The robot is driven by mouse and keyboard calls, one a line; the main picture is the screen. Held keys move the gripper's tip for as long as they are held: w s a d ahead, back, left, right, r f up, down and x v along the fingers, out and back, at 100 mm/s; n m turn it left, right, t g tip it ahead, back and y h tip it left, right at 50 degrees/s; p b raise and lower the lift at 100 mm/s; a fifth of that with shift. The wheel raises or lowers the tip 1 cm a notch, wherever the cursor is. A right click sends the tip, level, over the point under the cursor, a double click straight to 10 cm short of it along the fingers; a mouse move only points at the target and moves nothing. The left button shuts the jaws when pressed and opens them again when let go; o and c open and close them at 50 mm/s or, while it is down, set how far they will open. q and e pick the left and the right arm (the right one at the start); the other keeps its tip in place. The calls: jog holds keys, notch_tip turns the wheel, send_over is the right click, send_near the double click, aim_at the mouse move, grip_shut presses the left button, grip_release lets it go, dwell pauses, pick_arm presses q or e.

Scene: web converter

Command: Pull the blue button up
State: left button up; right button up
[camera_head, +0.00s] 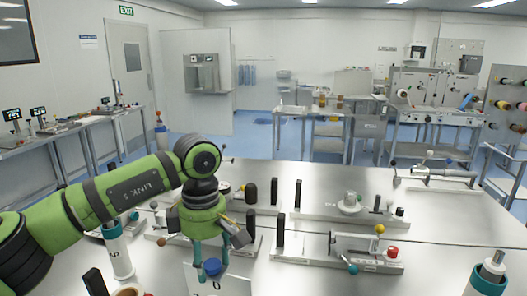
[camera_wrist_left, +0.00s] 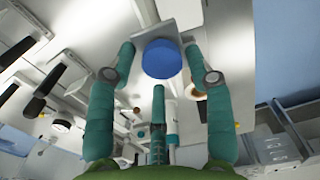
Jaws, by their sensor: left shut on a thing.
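The blue button (camera_head: 212,268) is a round blue knob on a pale box with a white front near the table's front edge. It also shows at the upper middle of the left wrist view (camera_wrist_left: 161,58). My left gripper (camera_head: 210,257) points down over it, with teal fingers on either side of the button. In the left wrist view the fingertips (camera_wrist_left: 160,50) flank the button, and the gripper is shut on it. A third finger shows below it. The button's underside is hidden. My right gripper is not in view.
A fixture with a yellow ball (camera_head: 379,229) and red knob stands to the right on the metal table (camera_head: 440,225). A white cylinder (camera_head: 116,254) stands left, and a teal-and-white one (camera_head: 487,280) is at the right front corner. Several black-handled fixtures stand behind.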

aim_at(209, 261)
pick_arm(q)
jog(key=shift+r, duration=0.45)
jog(key=o, duration=1.6)
jog(key=shift+s, duration=0.15)
jog(key=shift+f, duration=0.1)
jog(key=shift+r+p, duration=2.2)
jog(key=shift+r, duration=0.85)
jog(key=shift+f, duration=0.1)
